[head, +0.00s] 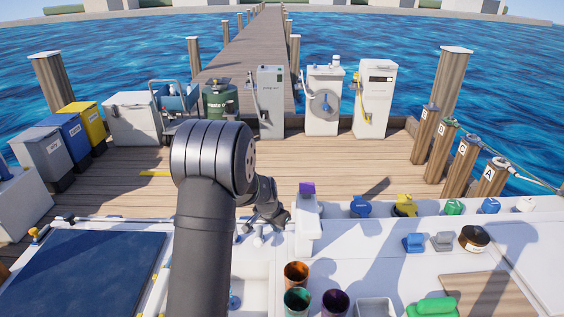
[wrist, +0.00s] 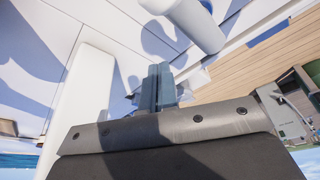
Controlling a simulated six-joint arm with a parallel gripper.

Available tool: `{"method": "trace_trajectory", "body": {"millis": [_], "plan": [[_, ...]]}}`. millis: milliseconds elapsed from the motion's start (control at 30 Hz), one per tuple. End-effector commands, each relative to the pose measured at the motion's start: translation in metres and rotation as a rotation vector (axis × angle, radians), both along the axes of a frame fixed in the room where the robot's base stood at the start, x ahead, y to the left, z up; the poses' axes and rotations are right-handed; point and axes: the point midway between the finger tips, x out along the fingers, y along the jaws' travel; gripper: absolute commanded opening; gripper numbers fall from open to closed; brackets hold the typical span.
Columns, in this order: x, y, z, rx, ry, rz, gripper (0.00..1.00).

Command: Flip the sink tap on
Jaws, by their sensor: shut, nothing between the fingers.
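A white sink basin (head: 252,280) lies in the white counter, partly hidden behind my arm. Small pale fittings (head: 260,238) stand at its back edge, close below my gripper (head: 283,218); I cannot tell clearly which one is the tap. In the wrist view my gripper's dark fingers (wrist: 157,88) are together and empty. A white rounded post (wrist: 188,20) stands just beyond the fingertips, and a long white bar (wrist: 78,105) runs to the left of them. Both look apart from the fingers, and I cannot tell whether either belongs to the tap.
A white post with a purple top (head: 307,188) stands right of my gripper. An orange-brown cup (head: 296,273), a green cup (head: 298,300) and a dark purple cup (head: 335,302) stand right of the sink. A wooden dock (head: 330,160) lies beyond.

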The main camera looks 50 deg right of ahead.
Motion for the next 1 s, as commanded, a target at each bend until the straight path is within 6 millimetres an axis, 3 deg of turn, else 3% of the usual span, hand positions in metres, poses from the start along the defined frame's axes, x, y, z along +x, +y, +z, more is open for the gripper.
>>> {"method": "trace_trajectory", "body": {"millis": [767, 1000], "plan": [[0.023, -0.017, 0.000, -0.002, -0.002, 0.494, 0.00], [0.048, -0.047, -0.004, -0.003, -0.002, 0.490, 0.00]]}}
